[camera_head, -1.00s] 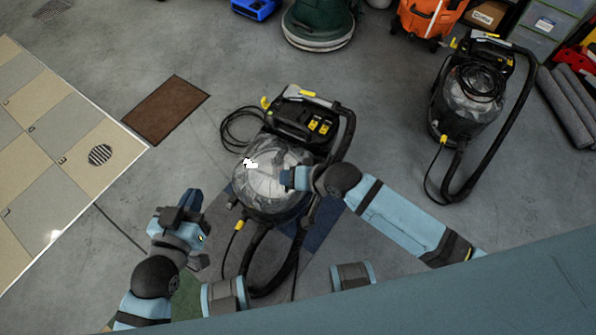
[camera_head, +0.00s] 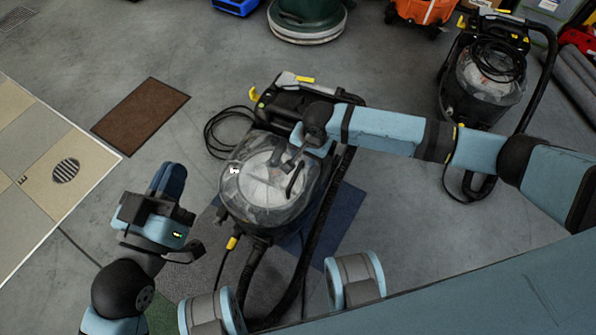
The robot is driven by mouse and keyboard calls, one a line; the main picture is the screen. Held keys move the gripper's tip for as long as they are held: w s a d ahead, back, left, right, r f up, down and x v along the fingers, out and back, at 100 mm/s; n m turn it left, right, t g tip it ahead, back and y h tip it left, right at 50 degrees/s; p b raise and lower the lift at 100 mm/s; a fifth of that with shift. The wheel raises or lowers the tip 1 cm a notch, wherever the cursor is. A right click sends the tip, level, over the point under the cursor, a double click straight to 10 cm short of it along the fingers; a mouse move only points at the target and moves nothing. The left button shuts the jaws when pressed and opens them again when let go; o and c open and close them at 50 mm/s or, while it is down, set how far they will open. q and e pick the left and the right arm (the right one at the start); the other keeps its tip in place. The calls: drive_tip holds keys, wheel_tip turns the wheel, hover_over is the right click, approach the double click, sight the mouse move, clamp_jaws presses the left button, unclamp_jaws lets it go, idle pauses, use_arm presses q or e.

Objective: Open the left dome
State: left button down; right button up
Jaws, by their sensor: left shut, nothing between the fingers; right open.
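The left dome (camera_head: 255,203) is the clear round lid on the nearer black machine (camera_head: 262,232), in the middle of the view. It looks seated on its base, with a pale disc showing through it. My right gripper (camera_head: 292,168) is over the dome's upper right side, open, with dark fingers reaching down onto or just above it. Contact is not clear. My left gripper (camera_head: 172,180) is left of the machine, shut and empty, its fingers pointing up the picture and apart from the dome.
A second machine with a similar clear dome (camera_head: 490,80) stands at the upper right. A black hose (camera_head: 318,232) runs down the near machine's right side, and a coiled cable (camera_head: 218,132) lies at its left. A brown mat (camera_head: 140,115) lies on open floor at the left.

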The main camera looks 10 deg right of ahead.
sight(297, 172)
drive_tip(key=f+b, duration=0.1)
drive_tip(key=f, duration=0.2)
drive_tip(key=a+f+b, duration=0.1)
drive_tip(key=f, duration=0.2)
drive_tip(key=w+f+b, duration=0.1)
drive_tip(key=f+b, duration=0.1)
drive_tip(key=f, duration=0.1)
drive_tip(key=shift+a+f, duration=0.3)
use_arm(q)
wheel_tip(297, 172, down, 7)
drive_tip(key=g, duration=0.2)
drive_tip(key=shift+d+m+g, duration=0.25)
drive_tip(key=shift+m+g, duration=0.15)
use_arm(e)
drive_tip(key=shift+c, duration=0.4)
clamp_jaws()
